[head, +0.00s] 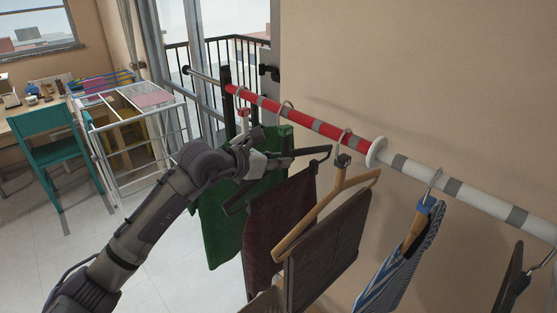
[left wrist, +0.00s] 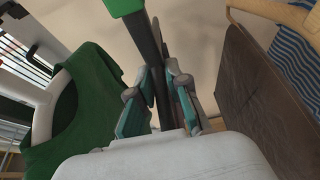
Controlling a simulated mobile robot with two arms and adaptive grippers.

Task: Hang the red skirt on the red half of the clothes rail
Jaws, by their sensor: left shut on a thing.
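The clothes rail runs across the head view, with a red half (head: 315,124) on the left and a white half (head: 470,193) past a white disc (head: 377,151). A dark maroon skirt (head: 278,222) hangs from a black hanger (head: 312,153) with a green block at its neck. Its hook is at the red half. My left gripper (head: 284,160) is at this hanger, below the rail. In the left wrist view its teal-padded fingers (left wrist: 157,95) are closed around the dark hanger bar (left wrist: 150,45). My right gripper is not in view.
A green garment (head: 218,225) on a white hanger is left of the skirt. A brown garment (head: 328,250) on a wooden hanger is close on its right. A blue striped garment (head: 402,262) hangs from the white half. A drying rack (head: 130,140) and teal chair (head: 50,150) stand at left.

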